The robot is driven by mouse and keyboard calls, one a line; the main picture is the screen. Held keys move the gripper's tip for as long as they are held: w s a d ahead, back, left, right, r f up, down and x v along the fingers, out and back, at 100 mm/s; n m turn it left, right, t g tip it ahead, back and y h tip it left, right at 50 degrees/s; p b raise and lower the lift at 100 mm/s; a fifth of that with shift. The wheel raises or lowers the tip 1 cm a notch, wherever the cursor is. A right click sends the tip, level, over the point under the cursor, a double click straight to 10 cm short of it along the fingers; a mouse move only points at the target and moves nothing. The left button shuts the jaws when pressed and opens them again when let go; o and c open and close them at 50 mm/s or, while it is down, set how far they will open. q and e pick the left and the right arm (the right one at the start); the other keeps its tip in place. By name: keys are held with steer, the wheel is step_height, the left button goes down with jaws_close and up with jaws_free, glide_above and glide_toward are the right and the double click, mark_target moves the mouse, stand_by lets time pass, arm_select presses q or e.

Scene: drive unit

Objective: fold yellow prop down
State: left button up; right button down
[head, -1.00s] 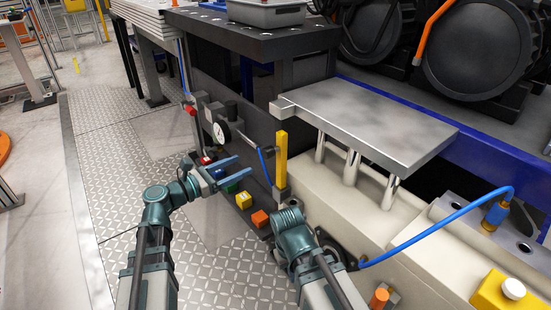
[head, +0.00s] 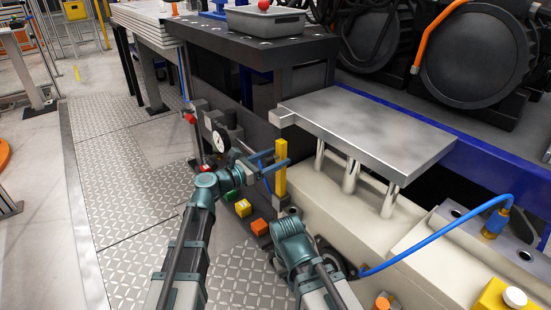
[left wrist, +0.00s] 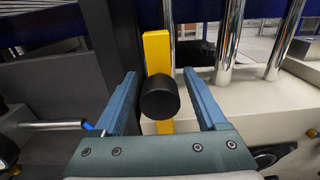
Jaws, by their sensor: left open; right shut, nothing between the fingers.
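The yellow prop (head: 280,168) is an upright bar beside the press, below the left corner of the steel plate. It also stands upright in the left wrist view (left wrist: 157,52). My left gripper (head: 283,157) is open, its blue fingers at the prop's upper part. In the left wrist view the fingers lie on either side of the prop, with gaps visible. A black round knob (left wrist: 160,97) covers the prop's lower part there; I cannot tell whether they are joined. My right gripper (head: 291,214) is shut and empty, low in front of the prop's base, its fingers mostly hidden.
The steel plate (head: 365,130) on chrome posts stands right of the prop. A dial gauge (head: 221,141) is to its left. Yellow (head: 243,208) and orange (head: 259,227) blocks sit below. A blue hose (head: 435,240) curves at the right. Patterned floor lies open at left.

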arm_select(q)
steer(key=shift+w+d, duration=0.15)
jaws_close()
stand_by(0.4)
stand_by(1.0)
